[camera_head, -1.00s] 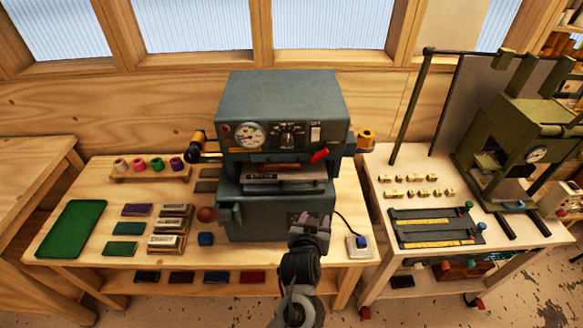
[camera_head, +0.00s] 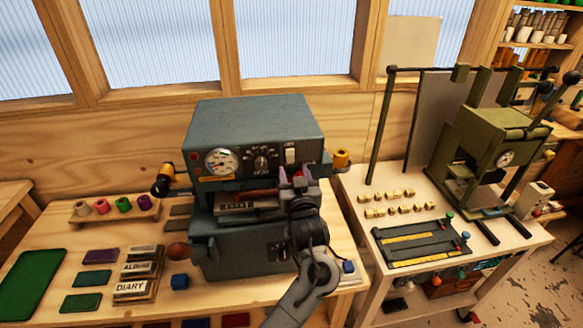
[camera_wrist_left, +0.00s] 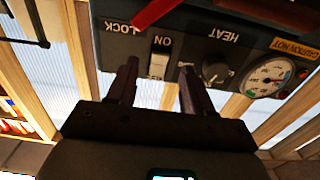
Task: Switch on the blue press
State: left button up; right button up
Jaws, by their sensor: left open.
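The blue-grey press (camera_head: 255,120) stands on the wooden table in the head view, with a gauge, a heat knob (camera_head: 261,163) and a pale rocker switch (camera_head: 291,153) on its front panel. My left gripper (camera_head: 292,176) is open and empty in front of the panel, just below the switch in that view. The left wrist view shows the panel upside down. There the switch (camera_wrist_left: 159,58), beside the word ON, appears between the two fingertips of the left gripper (camera_wrist_left: 158,68). I cannot tell whether they touch the panel. My right gripper is not in view.
A red lever (camera_wrist_left: 155,12) sits close to the switch, partly behind my gripper in the head view. Foil rolls (camera_head: 123,204) and labelled type blocks (camera_head: 135,290) lie left of the press. A green press (camera_head: 490,145) stands on the right table.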

aim_at(290, 162)
pick_arm(q)
jog(key=shift+x, duration=1.7)
grip_shut()
jog(key=shift+f+t+b, duration=0.45)
jog(key=shift+t+b, duration=0.05)
jog(key=shift+b, duration=0.65)
jog(key=shift+w, duration=0.1)
jog(key=shift+a+r, duration=0.1)
jog(key=shift+r, duration=0.1)
grip_release()
